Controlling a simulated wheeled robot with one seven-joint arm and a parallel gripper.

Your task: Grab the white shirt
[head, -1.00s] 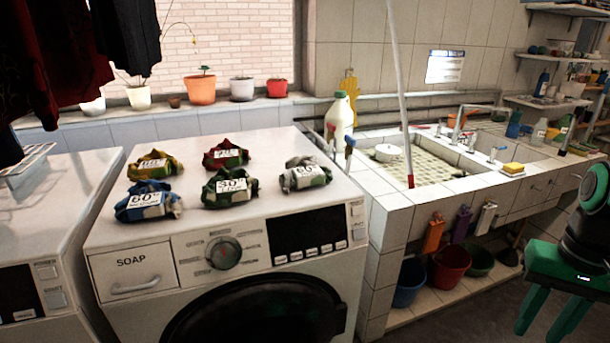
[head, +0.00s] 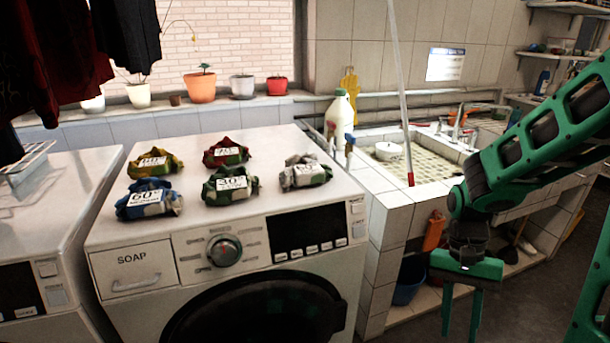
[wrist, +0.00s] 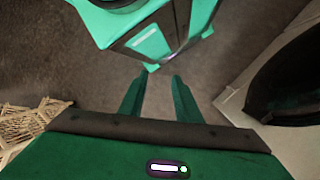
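The white shirt (head: 306,173) is a small crumpled bundle with white, grey and some green cloth and a label. It lies at the right of a group of labelled bundles on the washing machine top (head: 270,147). My gripper (head: 462,315) hangs pointing down, right of the machine and in front of the sink unit, well apart from the shirt. In the wrist view its two fingers (wrist: 163,75) are apart with nothing between them, above the floor. The shirt does not show in the wrist view.
Yellow (head: 155,163), red (head: 226,153), blue (head: 149,199) and green (head: 230,184) bundles lie left of the shirt. A white bottle (head: 339,117) stands behind the machine's right side. A pole (head: 400,90) leans at the sink (head: 440,165). Dark clothes (head: 60,50) hang upper left.

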